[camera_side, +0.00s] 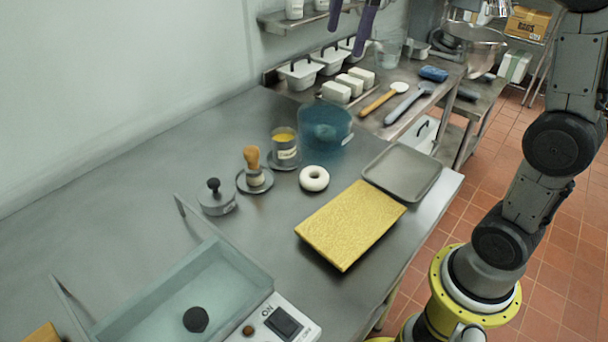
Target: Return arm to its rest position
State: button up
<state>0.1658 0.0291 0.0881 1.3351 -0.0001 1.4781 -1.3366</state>
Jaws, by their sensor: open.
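My gripper (350,24) shows at the top edge as two dark purple fingers, apart and with nothing between them. They appear in front of the wall and shelf area, above the counter; the rest of the gripper is out of frame. My arm rises at the right and leaves the top of the picture. A white ring-shaped bagel (314,186) lies on the metal counter (130,220), between a yellow textured board (350,224) and a blue see-through pot (326,136). The gripper is clear of all of these.
A grey tray (403,172) lies at the counter's right edge. A wooden-handled stamp (252,160), yellow-topped cup (285,147) and knobbed lid (215,198) stand left of the bagel. A clear basin (180,290) and switch box (282,322) are in front. White tubs (300,74) stand behind.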

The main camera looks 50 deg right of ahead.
jog(key=s+a+f+m+t, duration=0.1)
jog(key=s+a+f+m, duration=0.2)
jog(key=s, duration=0.6)
jog(key=s+a+f+m+t, duration=0.2)
jog(key=s+a+f+m, duration=0.1)
jog(key=s, duration=0.7)
notch_tip(320, 180, down, 8)
jog(key=s+m, duration=0.2)
jog(key=m, duration=0.5)
jog(key=shift+s+a, duration=0.2)
jog(key=shift+s, duration=0.15)
